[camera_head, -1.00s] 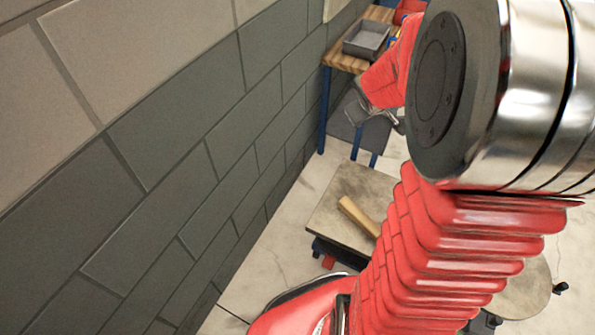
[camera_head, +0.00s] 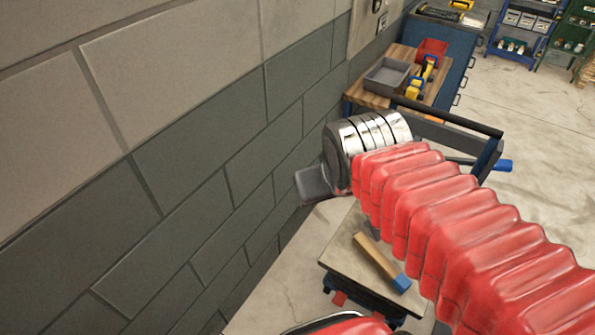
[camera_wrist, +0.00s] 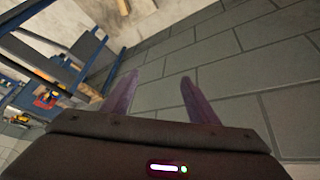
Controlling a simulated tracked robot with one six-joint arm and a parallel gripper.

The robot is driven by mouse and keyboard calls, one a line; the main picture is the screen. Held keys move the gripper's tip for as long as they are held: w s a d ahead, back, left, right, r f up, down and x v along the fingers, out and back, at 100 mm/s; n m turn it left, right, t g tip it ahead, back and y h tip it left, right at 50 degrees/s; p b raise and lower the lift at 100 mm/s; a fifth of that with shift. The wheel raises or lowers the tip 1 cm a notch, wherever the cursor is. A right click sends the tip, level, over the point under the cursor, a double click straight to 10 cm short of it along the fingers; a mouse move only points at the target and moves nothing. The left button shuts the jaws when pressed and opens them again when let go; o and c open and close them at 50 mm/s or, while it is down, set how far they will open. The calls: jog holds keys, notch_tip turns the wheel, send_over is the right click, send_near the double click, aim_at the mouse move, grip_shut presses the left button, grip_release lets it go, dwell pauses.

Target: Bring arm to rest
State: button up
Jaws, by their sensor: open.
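My gripper (camera_wrist: 153,92) shows in the wrist view with its two fingers apart and nothing between them. The fingers point toward the grey block wall (camera_wrist: 215,60). In the head view my red-sleeved arm reaches across the right half to a silver joint close to the wall (camera_head: 200,150). The gripper's fingers are hidden in the head view.
Below the arm stands a low cart top (camera_head: 345,258) with a wooden-handled, blue-ended tool (camera_head: 380,262) on it. Behind are a wooden-topped bench (camera_head: 405,55) with a grey tray (camera_head: 387,76) and a red bin (camera_head: 432,50). Open floor (camera_head: 535,120) lies right.

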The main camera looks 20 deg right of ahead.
jog(key=shift+y, duration=0.5)
jog(key=s+a, duration=0.3)
jog(key=shift+a+r, duration=0.1)
jog(key=shift+a, duration=0.05)
jog(key=shift+c, duration=0.2)
